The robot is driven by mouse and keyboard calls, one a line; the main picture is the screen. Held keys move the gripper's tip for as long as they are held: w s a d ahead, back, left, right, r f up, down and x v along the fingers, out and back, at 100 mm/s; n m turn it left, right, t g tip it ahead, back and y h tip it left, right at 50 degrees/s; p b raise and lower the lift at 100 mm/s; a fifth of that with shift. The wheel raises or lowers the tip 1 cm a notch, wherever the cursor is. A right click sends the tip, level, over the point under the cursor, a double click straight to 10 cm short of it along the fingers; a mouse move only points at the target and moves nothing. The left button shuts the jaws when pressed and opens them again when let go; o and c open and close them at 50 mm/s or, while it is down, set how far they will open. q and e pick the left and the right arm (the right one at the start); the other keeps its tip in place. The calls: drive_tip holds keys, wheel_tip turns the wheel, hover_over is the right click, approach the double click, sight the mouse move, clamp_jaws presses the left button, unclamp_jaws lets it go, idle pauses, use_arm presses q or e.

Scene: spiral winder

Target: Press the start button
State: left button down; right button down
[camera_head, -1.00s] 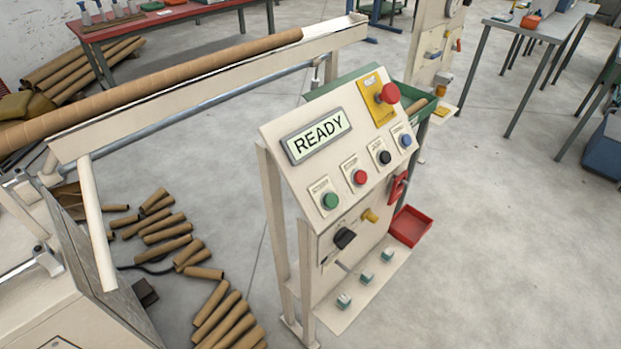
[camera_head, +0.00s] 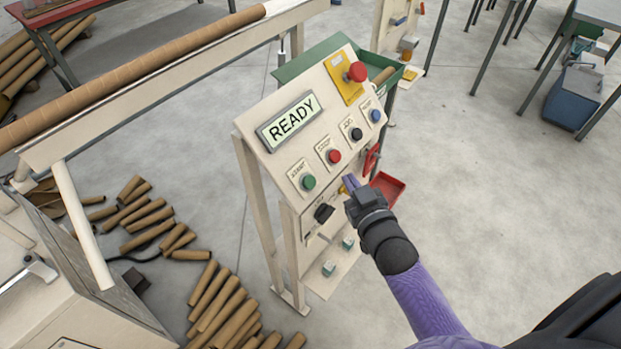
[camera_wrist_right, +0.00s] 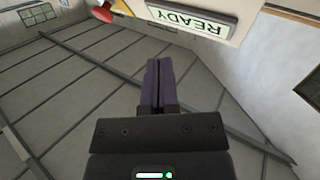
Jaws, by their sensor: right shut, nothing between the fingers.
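The green start button (camera_head: 309,182) is at the lower left of the sloped control panel (camera_head: 275,152), under the display (camera_head: 290,122) that reads READY. A red stop button (camera_head: 334,156), a black button (camera_head: 356,134) and a blue button (camera_head: 375,115) run up to its right. My right gripper (camera_head: 348,182) is in front of the panel's lower part, to the right of the green button and apart from it. In the right wrist view my gripper (camera_wrist_right: 157,84) is shut and empty, and the display (camera_wrist_right: 190,18) shows upside down. My left gripper is not in view.
A red emergency stop (camera_head: 356,72) on a yellow plate tops the panel. Below are a black rotary knob (camera_head: 324,213) and a red handle (camera_head: 372,158). A red tray (camera_head: 388,188) lies behind my right gripper. Cardboard tubes (camera_head: 220,305) lie on the floor at left.

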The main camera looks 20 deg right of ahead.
sight(309, 182)
drive_tip(key=shift+f, duration=0.1)
drive_tip(key=shift+w+a+f+b, duration=0.6)
drive_tip(key=shift+w+f+b, duration=0.35)
drive_tip(key=shift+b, duration=0.4)
drive_tip(key=shift+w+a+f+b, duration=0.55)
drive_tip(key=shift+w+f+b, duration=0.4)
drive_tip(key=shift+b, duration=0.45)
drive_tip(key=shift+w+a+f+b, duration=0.6)
drive_tip(key=shift+w+f+b, duration=0.35)
drive_tip(key=shift+b, duration=0.4)
drive_tip(key=shift+w+a+f, duration=0.15)
drive_tip(key=shift+w+f, duration=0.1)
drive_tip(key=shift+w, duration=0.1)
